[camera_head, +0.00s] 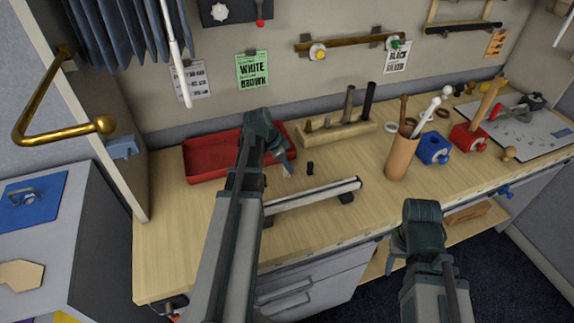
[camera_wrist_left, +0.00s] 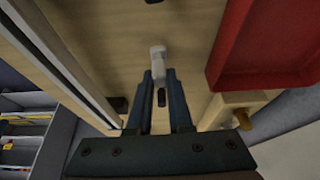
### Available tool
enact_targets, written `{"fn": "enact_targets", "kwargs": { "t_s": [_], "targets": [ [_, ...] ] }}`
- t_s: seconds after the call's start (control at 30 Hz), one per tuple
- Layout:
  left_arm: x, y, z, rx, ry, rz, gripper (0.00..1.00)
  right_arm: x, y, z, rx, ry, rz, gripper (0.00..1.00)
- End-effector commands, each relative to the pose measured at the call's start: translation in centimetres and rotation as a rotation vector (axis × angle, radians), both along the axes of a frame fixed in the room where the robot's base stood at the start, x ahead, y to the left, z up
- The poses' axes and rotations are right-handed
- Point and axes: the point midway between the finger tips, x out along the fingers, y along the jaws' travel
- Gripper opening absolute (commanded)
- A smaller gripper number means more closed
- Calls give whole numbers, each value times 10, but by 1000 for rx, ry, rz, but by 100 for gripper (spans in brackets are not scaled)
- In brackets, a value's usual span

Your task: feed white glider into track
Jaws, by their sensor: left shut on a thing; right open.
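The white glider (camera_wrist_left: 157,54) is a small pale piece between the fingertips of my left gripper (camera_wrist_left: 159,84), which is shut on it. In the head view, my left gripper (camera_head: 287,168) is above the table behind the track, and the glider there is tiny and partly hidden. The track (camera_head: 312,195) is a long pale rail on dark feet near the table's front; it also runs along the left of the left wrist view (camera_wrist_left: 68,48). The glider is apart from the track. My right gripper (camera_head: 392,258) is open and empty, low in front of the table edge.
A small black piece (camera_head: 310,168) stands just behind the track. A red tray (camera_head: 205,160) and a wooden block with upright pegs (camera_head: 335,132) lie behind. A brown cup of sticks (camera_head: 401,158) and blue (camera_head: 433,148) and red (camera_head: 468,138) holders stand to the right.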

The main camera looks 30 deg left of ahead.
Motion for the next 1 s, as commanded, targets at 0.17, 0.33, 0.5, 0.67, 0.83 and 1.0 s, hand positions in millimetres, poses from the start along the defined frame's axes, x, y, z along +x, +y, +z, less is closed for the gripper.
{"fn": "enact_targets", "kwargs": {
  "t_s": [0.17, 0.33, 0.5, 0.67, 0.83, 1.0],
  "targets": [
    [0, 0, 18, 0, 0, 0, 0, 0, 0, 18, 0, 0, 0, 53],
    [0, 0, 31, 0, 0, 0, 0, 0, 0, 31, 0, 0, 0, 53],
    [0, 0, 44, 0, 0, 0, 0, 0, 0, 44, 0, 0, 0, 53],
    [0, 0, 54, 0, 0, 0, 0, 0, 0, 55, 0, 0, 0, 53],
    [0, 0, 54, 0, 0, 0, 0, 0, 0, 54, 0, 0, 0, 53],
    [0, 0, 54, 0, 0, 0, 0, 0, 0, 54, 0, 0, 0, 53]
  ]
}}
